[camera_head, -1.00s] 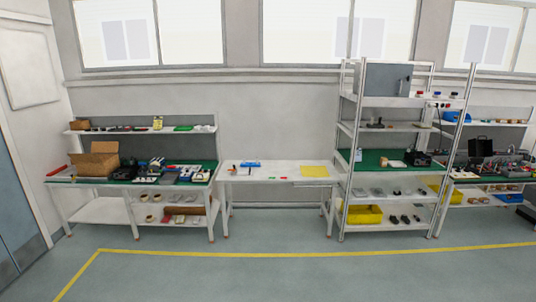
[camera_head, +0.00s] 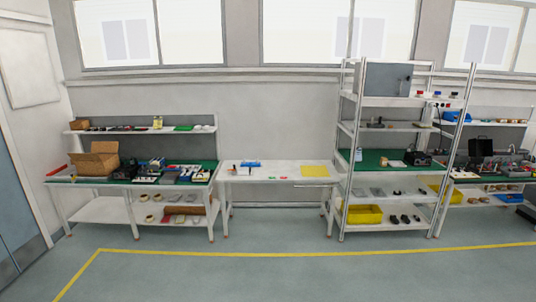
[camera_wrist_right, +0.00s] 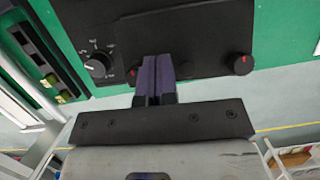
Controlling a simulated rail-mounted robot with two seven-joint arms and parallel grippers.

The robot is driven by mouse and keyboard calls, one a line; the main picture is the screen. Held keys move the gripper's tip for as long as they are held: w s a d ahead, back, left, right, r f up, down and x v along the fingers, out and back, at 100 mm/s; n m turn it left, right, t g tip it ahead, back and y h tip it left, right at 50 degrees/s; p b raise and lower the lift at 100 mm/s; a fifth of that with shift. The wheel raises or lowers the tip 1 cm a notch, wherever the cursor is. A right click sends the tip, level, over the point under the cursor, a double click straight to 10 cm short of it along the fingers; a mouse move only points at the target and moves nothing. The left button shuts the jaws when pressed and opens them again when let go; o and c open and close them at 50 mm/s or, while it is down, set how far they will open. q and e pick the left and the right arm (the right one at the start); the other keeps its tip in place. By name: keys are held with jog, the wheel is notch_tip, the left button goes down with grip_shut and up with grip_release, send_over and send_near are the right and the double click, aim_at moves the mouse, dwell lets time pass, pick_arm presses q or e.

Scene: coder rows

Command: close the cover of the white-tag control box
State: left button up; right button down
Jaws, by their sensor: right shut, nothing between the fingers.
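In the right wrist view, my right gripper (camera_wrist_right: 158,78) is shut and empty, its purple-grey fingertips in front of a black box (camera_wrist_right: 198,32) over a green surface. I cannot tell whether they touch it. A dial with white markings (camera_wrist_right: 98,65) and a black knob with a red mark (camera_wrist_right: 240,65) show on black surfaces. No white tag is clearly readable, so I cannot tell which box this is. In the head view, a black box with a raised lid (camera_head: 481,148) stands on the right bench. Another black box (camera_head: 418,158) sits on the rack. My left gripper is not in view.
In the wrist view, a dark strip with small green-yellow parts (camera_wrist_right: 40,62) lies at left. In the head view, a white table (camera_head: 275,178) stands between the left bench (camera_head: 88,180) and the metal rack (camera_head: 350,190). The floor in front (camera_head: 300,280) is clear.

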jog(key=shift+f, duration=0.35)
jog(key=shift+w+f+b, duration=0.15)
jog(key=shift+f+b, duration=0.4)
jog(key=shift+b, duration=0.05)
jog(key=shift+r, duration=0.15)
jog(key=r+p, duration=0.2)
jog(key=p, duration=0.1)
jog(key=s+r+p, duration=0.1)
jog(key=r+p, duration=0.2)
jog(key=p, duration=0.1)
jog(key=shift+s+r, duration=0.15)
jog(key=shift+r, duration=0.2)
